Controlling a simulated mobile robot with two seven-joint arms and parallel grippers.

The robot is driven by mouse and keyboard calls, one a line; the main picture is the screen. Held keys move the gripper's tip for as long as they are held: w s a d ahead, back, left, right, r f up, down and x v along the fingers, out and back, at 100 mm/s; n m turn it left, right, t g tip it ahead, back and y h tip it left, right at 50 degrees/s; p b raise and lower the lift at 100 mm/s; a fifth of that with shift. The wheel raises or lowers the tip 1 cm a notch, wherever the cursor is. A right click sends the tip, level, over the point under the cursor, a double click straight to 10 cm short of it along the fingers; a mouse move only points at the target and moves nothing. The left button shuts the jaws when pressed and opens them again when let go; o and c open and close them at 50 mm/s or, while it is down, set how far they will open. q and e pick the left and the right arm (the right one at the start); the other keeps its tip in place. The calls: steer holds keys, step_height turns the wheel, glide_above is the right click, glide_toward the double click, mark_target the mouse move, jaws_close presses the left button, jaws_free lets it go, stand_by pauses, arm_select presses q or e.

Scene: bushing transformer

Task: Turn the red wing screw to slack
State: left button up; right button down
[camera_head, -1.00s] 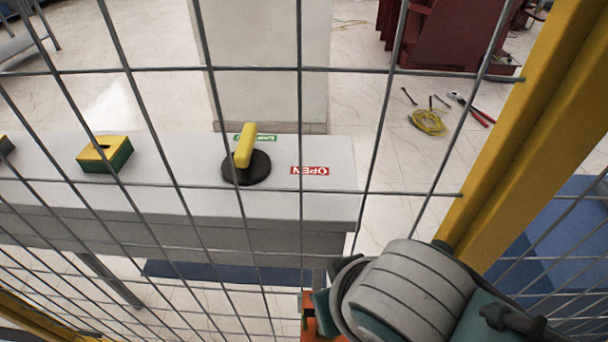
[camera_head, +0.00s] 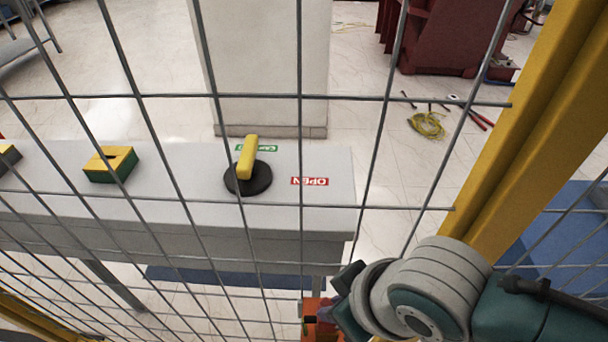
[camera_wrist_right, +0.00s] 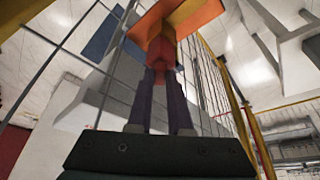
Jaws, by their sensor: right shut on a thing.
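In the right wrist view, my right gripper (camera_wrist_right: 162,92) has its two dark fingers closed from both sides on a small red piece, which appears to be the red wing screw (camera_wrist_right: 162,73). The screw sits against an orange block with a wide orange plate (camera_wrist_right: 182,22); the fingers hide much of the screw, and its turn angle cannot be told. In the head view, the orange part (camera_head: 322,318) shows at the bottom edge beside my right wrist, partly cut off, and my right fingers are hidden there. My left gripper is in neither view.
A wire mesh fence (camera_head: 300,230) with a yellow post (camera_head: 520,140) stands close in front. Tools (camera_head: 428,124) lie on the floor.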

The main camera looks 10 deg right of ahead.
steer(key=shift+w+d+n+y, duration=0.1)
steer(key=shift+n+y, duration=0.2)
steer(key=shift+n, duration=0.7)
steer(key=n+g+y+b, duration=0.1)
steer(key=n, duration=0.1)
steer(key=shift+w+d+f+n, duration=0.1)
steer(key=shift+n, duration=0.2)
steer(key=shift+n+g+b, duration=0.4)
steer(key=shift+n+b, duration=0.4)
steer(key=shift+n, duration=0.4)
steer(key=shift+n+g+y+b, duration=0.3)
steer(key=shift+n+b, duration=0.2)
steer(key=shift+n, duration=0.3)
steer(key=shift+w+n+b, duration=0.1)
steer(key=shift+n+b, duration=0.2)
steer(key=shift+n, duration=0.1)
steer(key=c, duration=0.8)
jaws_free()
